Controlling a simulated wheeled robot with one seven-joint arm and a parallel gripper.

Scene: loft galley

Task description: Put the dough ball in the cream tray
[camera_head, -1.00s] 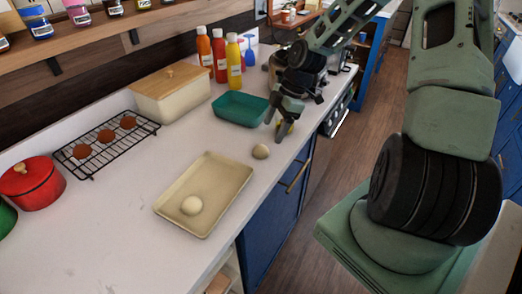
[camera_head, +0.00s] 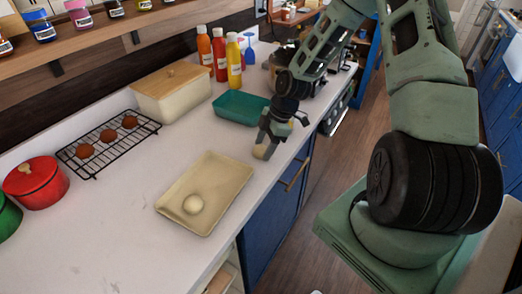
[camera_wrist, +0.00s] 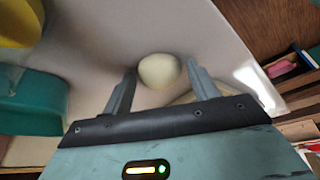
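A pale dough ball (camera_head: 259,152) sits on the white counter near its front edge, partly covered by my gripper (camera_head: 266,144) in the head view. In the wrist view the ball (camera_wrist: 159,71) shows between and just beyond my two fingertips (camera_wrist: 160,75). The fingers are apart, with a gap visible beside the ball. The cream tray (camera_head: 228,177) lies on the counter to the left and nearer the camera.
A teal tray (camera_head: 240,107) lies just behind my gripper. Sauce bottles (camera_head: 234,65), a lidded cream box (camera_head: 172,95), a wire rack (camera_head: 110,150) with brown balls and a red pot (camera_head: 34,180) stand farther left and back. Counter between the ball and the cream tray is clear.

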